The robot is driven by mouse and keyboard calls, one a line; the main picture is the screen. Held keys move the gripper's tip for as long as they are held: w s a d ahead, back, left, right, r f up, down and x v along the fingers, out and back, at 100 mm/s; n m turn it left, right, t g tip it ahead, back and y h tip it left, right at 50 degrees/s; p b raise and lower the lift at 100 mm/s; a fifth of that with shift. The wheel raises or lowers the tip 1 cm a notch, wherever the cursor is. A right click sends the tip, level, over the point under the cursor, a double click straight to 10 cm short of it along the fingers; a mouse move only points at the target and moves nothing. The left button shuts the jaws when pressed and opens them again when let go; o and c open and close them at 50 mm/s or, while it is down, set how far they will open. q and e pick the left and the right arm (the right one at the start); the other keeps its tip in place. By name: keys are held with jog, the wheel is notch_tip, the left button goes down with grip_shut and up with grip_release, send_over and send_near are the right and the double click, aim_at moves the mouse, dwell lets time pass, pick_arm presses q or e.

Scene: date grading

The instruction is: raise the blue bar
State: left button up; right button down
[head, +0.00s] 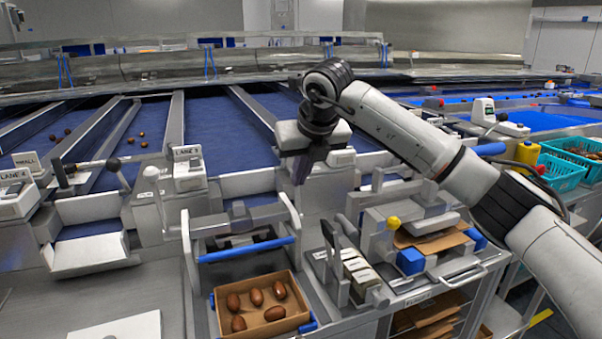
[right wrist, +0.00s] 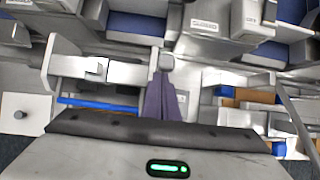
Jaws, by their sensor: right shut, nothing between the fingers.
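The blue bar (head: 246,250) runs across the front of a grey metal frame (head: 188,240), just above and behind an open cardboard box (head: 268,331) of brown dates. In the right wrist view the blue bar (right wrist: 97,103) lies to the left of the fingers, partly hidden by the gripper body. My right gripper (head: 302,170) is shut and empty, pointing down, above and to the right of the bar and apart from it. Its dark fingers show in the right wrist view (right wrist: 166,100). My left gripper is not in view.
Blue sorting lanes (head: 216,130) with metal dividers lie behind. A yellow-knobbed device (head: 393,223) and a scale-like unit stand to the right. Teal crates (head: 562,172) sit at far right.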

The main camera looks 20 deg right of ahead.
jog(key=shift+w+d+r+t, duration=0.15)
jog(key=shift+w+r+t, duration=0.25)
jog(key=shift+r, duration=0.3)
jog(key=s+r+p, duration=0.3)
jog(key=r+p, duration=0.2)
jog(key=r, duration=0.3)
jog(key=shift+a+r+g, duration=0.25)
jog(key=shift+a+g, duration=0.05)
